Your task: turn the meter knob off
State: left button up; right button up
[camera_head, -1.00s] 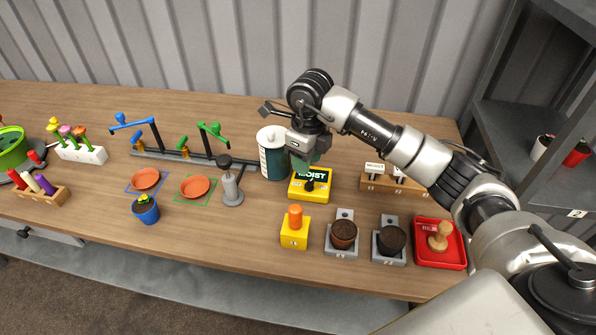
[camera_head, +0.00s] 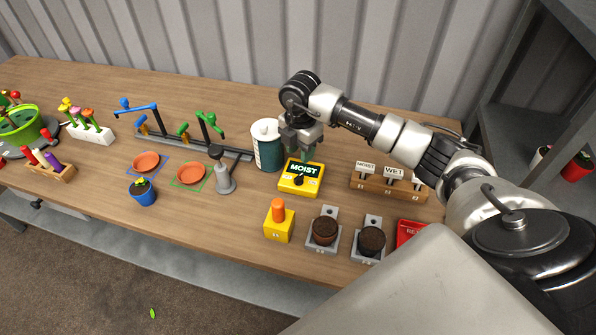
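The yellow meter (camera_head: 287,188) stands on the wooden table with a dark display reading MOIST. Its small black knob (camera_head: 299,181) sits on the front part below the display. My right gripper (camera_head: 303,157) hangs just above and behind the meter, pointing down, with its fingers close to the display's back edge. Whether the fingers touch the meter, or how far apart they are, I cannot tell. My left gripper is not in view.
A dark green and white canister (camera_head: 267,147) stands close left of the meter. A yellow block with an orange peg (camera_head: 279,222), two soil pots (camera_head: 325,230) and a wooden label rack (camera_head: 386,188) are nearby. Bare table lies left of the yellow block.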

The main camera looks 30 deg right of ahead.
aim_at(300, 175)
notch_tip(300, 175, down, 9)
jog(key=shift+p, duration=0.55)
jog(key=shift+c, duration=0.4)
grip_shut()
